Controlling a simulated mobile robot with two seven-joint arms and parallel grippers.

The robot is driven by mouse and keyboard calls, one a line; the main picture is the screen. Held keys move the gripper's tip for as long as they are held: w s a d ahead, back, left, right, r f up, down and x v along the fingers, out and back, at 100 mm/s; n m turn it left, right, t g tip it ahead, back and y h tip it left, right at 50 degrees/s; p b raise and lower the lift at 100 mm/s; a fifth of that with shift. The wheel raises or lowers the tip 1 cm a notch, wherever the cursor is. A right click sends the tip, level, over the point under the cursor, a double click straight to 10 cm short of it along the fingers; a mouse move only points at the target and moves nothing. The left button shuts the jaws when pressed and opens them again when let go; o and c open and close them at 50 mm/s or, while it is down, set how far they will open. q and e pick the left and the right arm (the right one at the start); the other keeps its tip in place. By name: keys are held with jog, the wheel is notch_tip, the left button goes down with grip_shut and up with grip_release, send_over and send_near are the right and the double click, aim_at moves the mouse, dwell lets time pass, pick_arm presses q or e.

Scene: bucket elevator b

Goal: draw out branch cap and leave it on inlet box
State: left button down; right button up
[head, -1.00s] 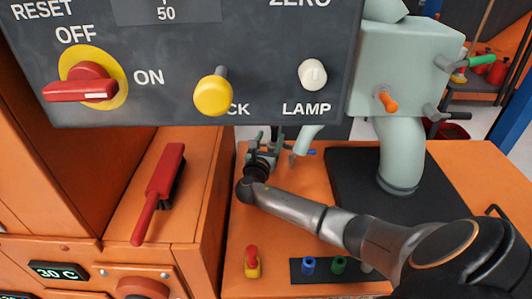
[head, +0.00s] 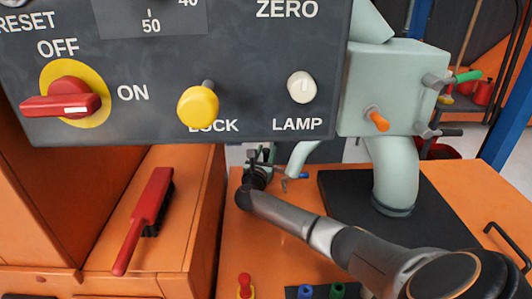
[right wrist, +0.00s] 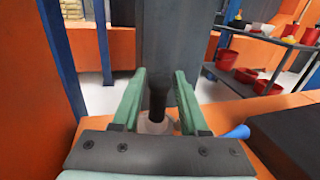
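A pale grey-green box (head: 385,88), likely the inlet box, stands on a thick pipe at the right. It carries stubs with an orange end (head: 377,122), a green end (head: 468,76) and dark ends. I cannot tell which part is the branch cap. My right gripper (head: 262,156) is partly hidden below the dark panel, left of the box. In the right wrist view its green fingers (right wrist: 160,82) are apart. An upright black rod-like piece (right wrist: 159,98) with a pale base shows between them, with gaps on both sides. My left gripper is out of view.
A dark control panel (head: 245,100) with knobs overhangs the left and middle. A red brush (head: 146,218) lies on the orange cabinet. A small blue piece (head: 303,176) lies near my right gripper. Blue and green pegs (head: 322,292) are at the front.

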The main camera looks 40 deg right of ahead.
grip_shut()
jog(key=shift+r+p, duration=0.75)
jog(key=shift+p, duration=0.2)
dwell(0.7)
jog(key=shift+r+p, duration=1.6)
jog(key=shift+p, duration=0.2)
notch_tip(320, 180, up, 4)
jog(key=p, duration=0.4)
